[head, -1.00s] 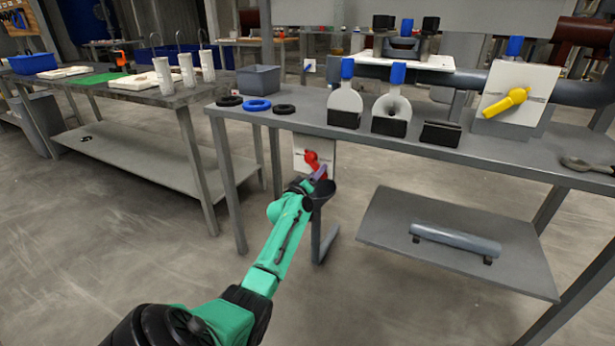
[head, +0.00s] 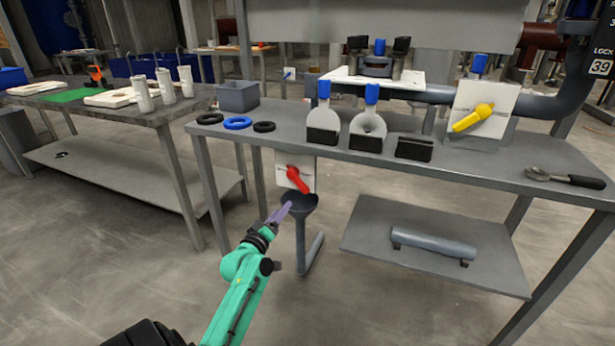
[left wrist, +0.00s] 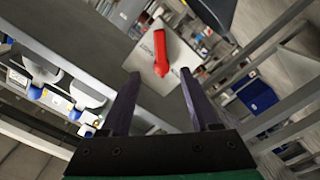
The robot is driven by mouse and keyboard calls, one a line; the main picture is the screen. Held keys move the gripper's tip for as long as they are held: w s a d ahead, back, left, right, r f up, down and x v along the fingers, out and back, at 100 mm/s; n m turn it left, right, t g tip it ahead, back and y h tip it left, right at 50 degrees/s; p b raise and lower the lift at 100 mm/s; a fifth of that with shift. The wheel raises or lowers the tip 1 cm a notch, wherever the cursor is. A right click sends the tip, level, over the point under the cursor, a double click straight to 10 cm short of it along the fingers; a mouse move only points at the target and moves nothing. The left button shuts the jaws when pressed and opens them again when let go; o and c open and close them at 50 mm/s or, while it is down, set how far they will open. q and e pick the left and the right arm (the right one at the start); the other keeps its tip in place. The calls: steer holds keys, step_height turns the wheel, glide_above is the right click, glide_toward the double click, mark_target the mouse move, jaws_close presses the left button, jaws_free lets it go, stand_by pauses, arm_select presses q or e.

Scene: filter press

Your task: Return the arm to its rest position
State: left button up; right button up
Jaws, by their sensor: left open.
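My green left arm comes in from the bottom of the head view, with its left gripper (head: 283,212) low in front of the bench. The gripper's two purple fingers are apart and empty in the left wrist view (left wrist: 160,100). A red valve handle (head: 298,179) on a white plate (head: 309,165) is beyond the fingertips, clear of them. The red handle also shows in the left wrist view (left wrist: 160,54), tilted, ahead of the gap between the fingers. My right gripper does not show.
A dark funnel (head: 300,202) on a drain pipe is close by the left gripper. The grey bench (head: 475,167) holds rings, blue-topped plates, a yellow valve handle (head: 473,118) and a spoon (head: 565,178). A lower shelf (head: 430,270) carries a grey cylinder.

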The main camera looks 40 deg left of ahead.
arm_select(q)
steer(key=s+d+f+m+g+h, duration=0.4)
steer(key=s+d+f+m+g, duration=0.15)
steer(key=d+f, duration=0.6)
steer(key=s+d+f+m+g+h, duration=0.3)
steer(key=s+d+f+m+g, duration=0.25)
steer(key=d+f, duration=0.65)
steer(key=s+d+f+m+g, duration=0.2)
steer(key=s+d+f, duration=0.1)
steer(key=s, duration=0.3)
steer(key=s+d+f+m+g, duration=0.2)
steer(key=s+g, duration=0.1)
steer(key=s, duration=0.3)
steer(key=s+a+r+p, duration=0.2)
steer(key=s+p, duration=0.5)
steer(key=p, duration=0.5)
steer(key=s+a+r+y+p, duration=0.1)
steer(key=s+a+r+p, duration=0.1)
steer(key=s+p, duration=0.6)
steer(key=p, duration=0.4)
steer(key=shift+s+a+r, duration=0.2)
steer(key=shift+a+r, duration=0.1)
steer(key=shift+r, duration=0.05)
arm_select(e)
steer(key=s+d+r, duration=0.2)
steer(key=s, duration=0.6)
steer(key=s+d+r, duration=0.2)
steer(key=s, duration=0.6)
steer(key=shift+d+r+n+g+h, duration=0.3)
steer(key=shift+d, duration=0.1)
